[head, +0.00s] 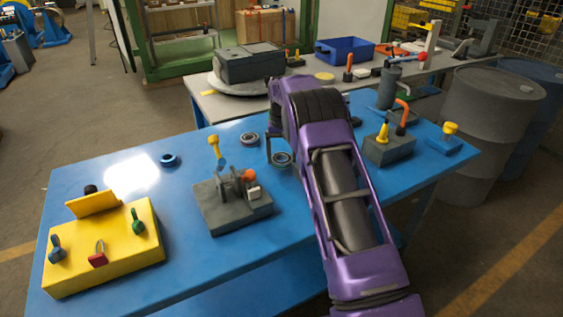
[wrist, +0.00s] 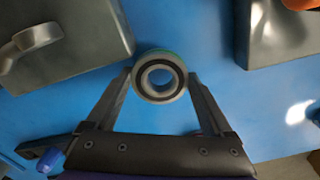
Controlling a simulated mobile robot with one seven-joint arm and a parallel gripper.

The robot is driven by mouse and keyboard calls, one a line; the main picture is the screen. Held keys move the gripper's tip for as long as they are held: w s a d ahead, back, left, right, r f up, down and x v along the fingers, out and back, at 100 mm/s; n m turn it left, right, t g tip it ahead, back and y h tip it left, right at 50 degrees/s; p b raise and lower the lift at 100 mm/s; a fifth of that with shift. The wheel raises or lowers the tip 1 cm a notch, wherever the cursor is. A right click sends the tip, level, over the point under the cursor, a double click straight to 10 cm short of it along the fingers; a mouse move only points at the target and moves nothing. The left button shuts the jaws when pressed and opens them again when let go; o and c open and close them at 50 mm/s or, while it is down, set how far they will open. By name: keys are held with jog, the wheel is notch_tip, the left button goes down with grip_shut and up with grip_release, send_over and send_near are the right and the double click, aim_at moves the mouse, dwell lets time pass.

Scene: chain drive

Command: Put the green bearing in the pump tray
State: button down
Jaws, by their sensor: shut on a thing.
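The green bearing (wrist: 160,77) is a grey and dark ring with a green edge showing at its far side in the wrist view. My gripper (wrist: 160,84) is shut on it, one finger on each side. In the head view, my gripper (head: 276,150) is low over the blue table, and the bearing (head: 282,160) shows at its fingers. I cannot tell whether the bearing touches the table. A blue open tray (head: 345,52) stands on the grey table behind; no label shows whether it is the pump tray.
Another bearing (head: 249,138) and a blue ring (head: 169,160) lie on the blue table (head: 120,180). A grey fixture (head: 235,210) stands left of my arm, a grey block with handles (head: 388,150) right. A yellow box (head: 105,250) is at front left. A grey case (head: 248,63) stands behind.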

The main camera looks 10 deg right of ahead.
jog(key=shift+f, duration=1.15)
jog(key=shift+f, duration=0.25)
grip_release()
jog(key=shift+r, duration=0.1)
